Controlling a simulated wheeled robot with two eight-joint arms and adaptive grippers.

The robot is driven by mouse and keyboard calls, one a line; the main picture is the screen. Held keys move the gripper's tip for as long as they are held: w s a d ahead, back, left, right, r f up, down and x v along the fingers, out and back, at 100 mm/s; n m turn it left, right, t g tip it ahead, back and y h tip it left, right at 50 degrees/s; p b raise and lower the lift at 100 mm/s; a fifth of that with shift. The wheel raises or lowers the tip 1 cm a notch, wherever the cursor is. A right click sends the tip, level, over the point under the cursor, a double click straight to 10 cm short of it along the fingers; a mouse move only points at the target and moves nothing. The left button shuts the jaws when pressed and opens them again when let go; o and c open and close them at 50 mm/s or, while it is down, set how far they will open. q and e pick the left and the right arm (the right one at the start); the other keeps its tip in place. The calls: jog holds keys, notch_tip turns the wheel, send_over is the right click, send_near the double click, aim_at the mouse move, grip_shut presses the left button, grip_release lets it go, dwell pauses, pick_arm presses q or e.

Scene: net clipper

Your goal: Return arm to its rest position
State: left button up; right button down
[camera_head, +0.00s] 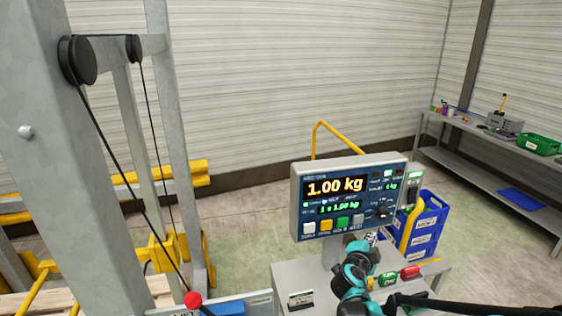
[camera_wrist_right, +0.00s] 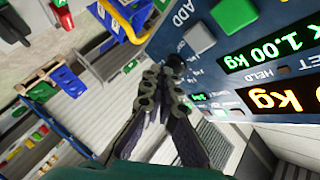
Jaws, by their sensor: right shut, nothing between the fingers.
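My right gripper (camera_head: 371,238) is just below the lower right edge of the scale display panel (camera_head: 297,205). In the right wrist view its fingers (camera_wrist_right: 168,80) are together, with nothing held, beside the face of the panel (camera_wrist_right: 215,75). I cannot tell whether the fingertips touch it. The panel reads 1.00 kg on its upper and lower lines. Its row of white, orange, green and grey buttons shows below, and the dark right arm (camera_head: 450,303) comes in from the lower right. My left gripper is not in view.
A grey post with pulleys (camera_head: 78,60) and cable stands at left. Blue crates (camera_head: 425,225) stand behind the panel's right side. A grey bench (camera_head: 468,134) holds a green bin (camera_head: 538,145) at far right. Green and red items (camera_head: 410,272) lie near my right gripper.

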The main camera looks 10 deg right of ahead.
jog(key=s+a+f+n+g+y+b, duration=0.1)
jog(key=s+a+f+n+y+b, duration=0.2)
jog(key=s+a+f+n, duration=0.2)
jog(key=s+a+f+n+g+y+b, duration=0.2)
jog(key=s+a+n, duration=0.6)
jog(key=s, duration=0.4)
jog(key=s+a+f+n+g+y+b, duration=0.1)
jog(key=s+a+f+n+y+b, duration=0.3)
jog(key=s+f, duration=0.5)
jog(key=a+n+b, duration=0.1)
jog(key=a+n, duration=0.1)
jog(key=a, duration=0.1)
jog(key=shift+s+a+g+y, duration=0.25)
jog(key=shift+a+g+y, duration=0.05)
jog(key=shift+a+y, duration=0.1)
